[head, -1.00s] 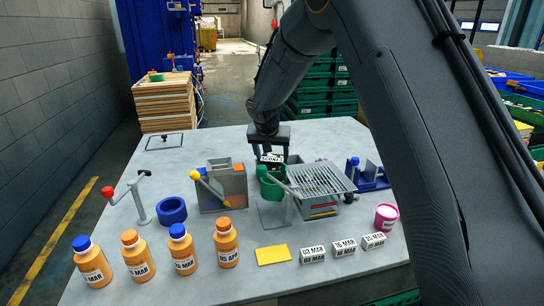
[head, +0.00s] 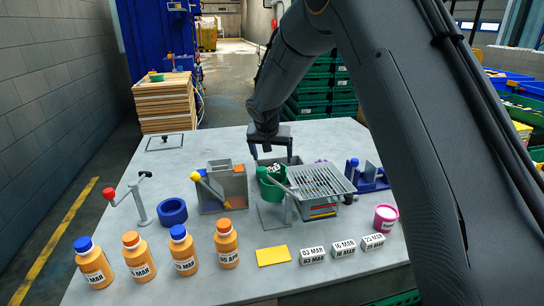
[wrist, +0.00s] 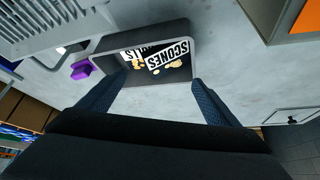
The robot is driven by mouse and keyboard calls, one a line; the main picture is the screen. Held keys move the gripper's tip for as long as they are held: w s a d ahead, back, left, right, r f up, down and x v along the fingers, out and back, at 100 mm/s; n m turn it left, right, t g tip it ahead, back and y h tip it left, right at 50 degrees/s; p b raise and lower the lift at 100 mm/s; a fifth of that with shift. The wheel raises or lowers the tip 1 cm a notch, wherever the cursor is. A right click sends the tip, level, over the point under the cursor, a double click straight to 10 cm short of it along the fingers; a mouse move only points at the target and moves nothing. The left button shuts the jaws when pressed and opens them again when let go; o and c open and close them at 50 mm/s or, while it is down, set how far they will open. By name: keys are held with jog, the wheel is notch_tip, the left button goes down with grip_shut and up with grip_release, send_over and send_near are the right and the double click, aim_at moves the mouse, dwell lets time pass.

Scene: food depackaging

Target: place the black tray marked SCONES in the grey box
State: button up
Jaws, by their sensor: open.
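The black tray marked SCONES (wrist: 172,57) lies inside the grey box (wrist: 118,42), seen from above in the wrist view. Another label ending in "LLS" shows partly beside the SCONES label. My gripper (head: 271,155) is above the box in the head view. Its two fingers are spread apart with nothing between them, and they show on either side of the box's near edge in the wrist view (wrist: 155,95). In the head view the box is mostly hidden behind a green cup, and only a bit of the tray shows.
The green cup (head: 271,188) on a stand and a slotted grey rack (head: 322,180) stand close in front of the box. A grey and orange bin (head: 222,188) is to the left. Several orange bottles (head: 227,244) line the front. The back left of the table is fairly clear.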

jog(key=b+v, duration=0.3)
jog(key=v, duration=0.9)
jog(key=shift+s+r, duration=0.1)
jog(key=shift+r, duration=0.05)
